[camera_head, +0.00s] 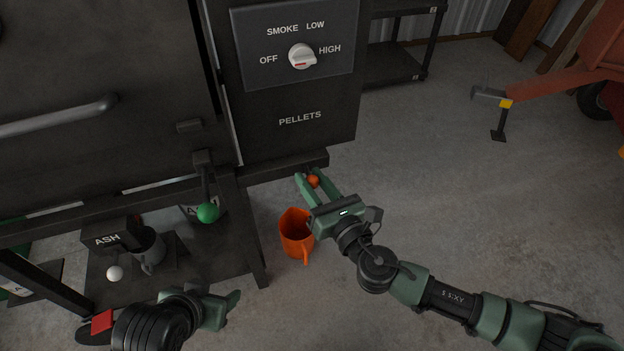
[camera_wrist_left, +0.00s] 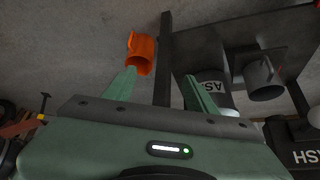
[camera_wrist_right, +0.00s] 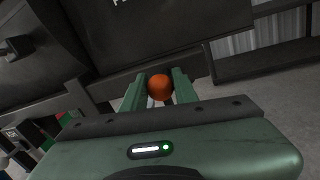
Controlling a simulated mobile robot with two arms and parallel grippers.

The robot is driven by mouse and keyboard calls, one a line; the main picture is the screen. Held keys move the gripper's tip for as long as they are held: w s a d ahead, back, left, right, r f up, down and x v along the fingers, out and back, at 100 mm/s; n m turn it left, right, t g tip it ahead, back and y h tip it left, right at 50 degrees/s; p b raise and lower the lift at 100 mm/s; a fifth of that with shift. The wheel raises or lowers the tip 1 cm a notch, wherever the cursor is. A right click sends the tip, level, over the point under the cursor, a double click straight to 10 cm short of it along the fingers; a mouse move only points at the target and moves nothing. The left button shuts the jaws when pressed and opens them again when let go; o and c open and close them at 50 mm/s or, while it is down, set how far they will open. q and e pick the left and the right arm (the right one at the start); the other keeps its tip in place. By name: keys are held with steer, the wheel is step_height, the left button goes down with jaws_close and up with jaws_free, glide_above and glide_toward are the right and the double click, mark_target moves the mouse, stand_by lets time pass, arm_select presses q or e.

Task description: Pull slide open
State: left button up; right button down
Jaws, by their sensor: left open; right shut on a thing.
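A black smoker with a pellet hopper (camera_head: 300,118) fills the upper left of the head view. My right gripper (camera_head: 310,178) is just below the hopper's lower edge, its fingers around an orange knob (camera_head: 313,181). The orange knob also shows between the fingers in the right wrist view (camera_wrist_right: 160,87). The slide behind the knob is hidden, so I cannot tell how far it is out. My left gripper (camera_head: 232,301) is open and empty at the lower left, in front of the lower shelf. Its spread fingers show in the left wrist view (camera_wrist_left: 160,88).
An orange cup (camera_head: 296,236) stands on the floor below my right gripper. A green ball knob (camera_head: 208,213) hangs under the smoker. A grey cup (camera_head: 148,248) and a box marked ASH (camera_head: 108,238) are at the lower left. The concrete floor at right is mostly clear.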

stand_by(0.7)
steer(key=shift+s+d, duration=0.15)
steer(key=shift+s, duration=0.05)
arm_select(q)
steer(key=s+g, duration=0.1)
steer(key=s+a+f, duration=0.1)
steer(key=s, duration=0.1)
steer(key=s+g+p, duration=0.1)
steer(key=shift+s+a+f+g+y, duration=0.25)
steer(key=shift+s+g+y, duration=0.05)
arm_select(e)
steer(key=v, duration=0.3)
steer(key=a+v, duration=0.1)
steer(key=v, duration=0.1)
steer(key=shift+s+d+f, duration=0.1)
steer(key=shift+s+f, duration=0.05)
steer(key=shift+s, duration=0.45)
steer(key=c, duration=1.3)
jaws_free()
arm_select(q)
steer(key=shift+s+d+r, duration=0.1)
arm_select(e)
steer(key=shift+o, duration=1)
steer(key=shift+s+d, duration=0.1)
steer(key=shift+d, duration=0.05)
